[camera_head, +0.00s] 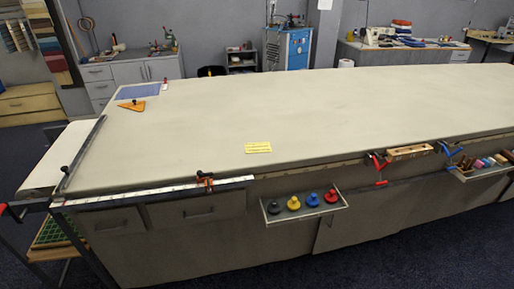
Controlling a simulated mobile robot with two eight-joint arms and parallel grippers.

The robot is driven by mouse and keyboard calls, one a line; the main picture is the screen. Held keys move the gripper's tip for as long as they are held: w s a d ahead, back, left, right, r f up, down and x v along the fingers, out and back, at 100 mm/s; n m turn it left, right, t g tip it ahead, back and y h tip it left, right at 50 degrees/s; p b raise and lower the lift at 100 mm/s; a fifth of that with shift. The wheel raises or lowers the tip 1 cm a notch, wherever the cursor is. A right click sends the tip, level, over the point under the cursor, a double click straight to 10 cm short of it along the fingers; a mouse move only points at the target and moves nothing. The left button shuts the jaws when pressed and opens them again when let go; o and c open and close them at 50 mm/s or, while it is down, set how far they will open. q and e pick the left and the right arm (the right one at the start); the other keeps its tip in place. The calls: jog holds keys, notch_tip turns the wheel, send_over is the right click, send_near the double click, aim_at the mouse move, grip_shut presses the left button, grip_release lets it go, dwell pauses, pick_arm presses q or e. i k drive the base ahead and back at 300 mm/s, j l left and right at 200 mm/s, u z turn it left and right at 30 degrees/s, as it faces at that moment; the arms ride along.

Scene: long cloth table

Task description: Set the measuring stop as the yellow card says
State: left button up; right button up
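The yellow card (258,147) lies flat on the cloth table (300,105), back from its front edge; its writing is too small to read. A pale measuring rail (150,192) runs along the left part of the table's front edge. An orange and black piece that looks like the measuring stop (205,181) sits on this rail near its right end. The rail's marks are too small to read. Neither of my grippers shows in the head view.
A dark bar (82,153) crosses the table's left end. An orange triangle (132,106) and a blue mat (138,91) lie at the back left. A small tray (318,212) with several coloured knobs juts from the front. Red clamps (380,166) are on the edge. The table's middle is clear.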

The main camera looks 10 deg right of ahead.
aim_at(199, 180)
jog(key=i+j+z, duration=0.25)
jog(key=i, duration=0.25)
jog(key=i+j+z, duration=0.3)
jog(key=i, duration=0.15)
jog(key=l, duration=0.1)
